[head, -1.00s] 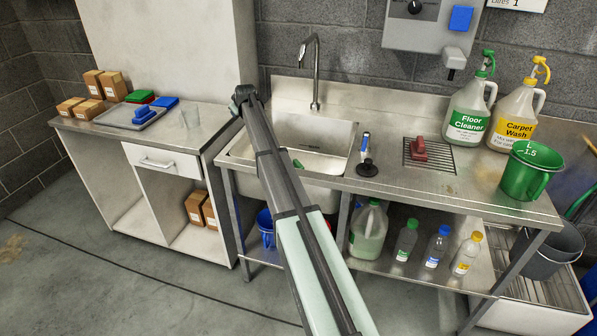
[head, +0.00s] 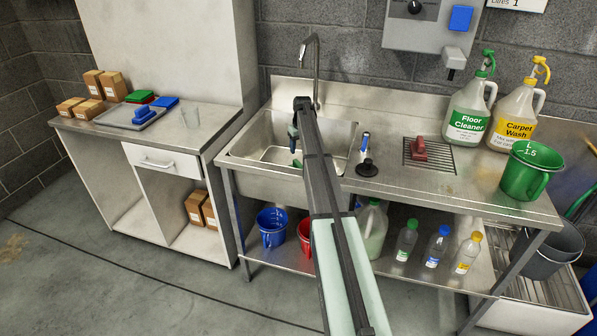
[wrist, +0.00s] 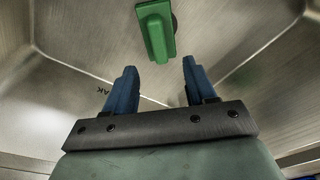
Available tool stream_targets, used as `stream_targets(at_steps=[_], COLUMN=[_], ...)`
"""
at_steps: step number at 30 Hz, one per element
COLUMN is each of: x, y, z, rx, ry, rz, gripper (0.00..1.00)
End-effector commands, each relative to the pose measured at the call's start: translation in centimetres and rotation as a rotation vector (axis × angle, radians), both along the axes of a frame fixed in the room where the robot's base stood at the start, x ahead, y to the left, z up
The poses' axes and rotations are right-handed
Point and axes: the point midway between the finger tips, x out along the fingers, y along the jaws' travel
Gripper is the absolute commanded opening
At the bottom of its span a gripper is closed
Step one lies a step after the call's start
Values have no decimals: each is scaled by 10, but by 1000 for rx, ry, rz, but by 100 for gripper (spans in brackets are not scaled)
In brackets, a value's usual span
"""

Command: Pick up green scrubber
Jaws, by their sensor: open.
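The green scrubber (wrist: 157,32) lies in the metal sink basin (head: 338,140), at the top middle of the wrist view. A small part of it (head: 297,163) shows in the head view beside my arm, which hides the rest. My gripper (wrist: 160,82) is open and empty. In the wrist view its two blue fingers stand apart below the scrubber, with a gap between them and it. In the head view my gripper (head: 294,140) hangs over the left part of the sink, above the scrubber.
The faucet (head: 314,65) rises behind the sink, close to my arm. A black plunger-like stopper (head: 367,168) and a red scrubber (head: 419,149) on a drain grid stand to the right. A tray (head: 112,119) with pads is on the left counter.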

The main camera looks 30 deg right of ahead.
Motion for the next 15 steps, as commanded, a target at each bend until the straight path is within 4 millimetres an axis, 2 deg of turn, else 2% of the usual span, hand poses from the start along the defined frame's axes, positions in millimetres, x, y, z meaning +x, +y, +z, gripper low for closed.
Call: stream_targets(at_steps=[6,15], x=[5,7], y=[0,0], z=[-38,-57], rx=[0,0], ry=[0,-1], rz=[1,1], gripper=[55,55])
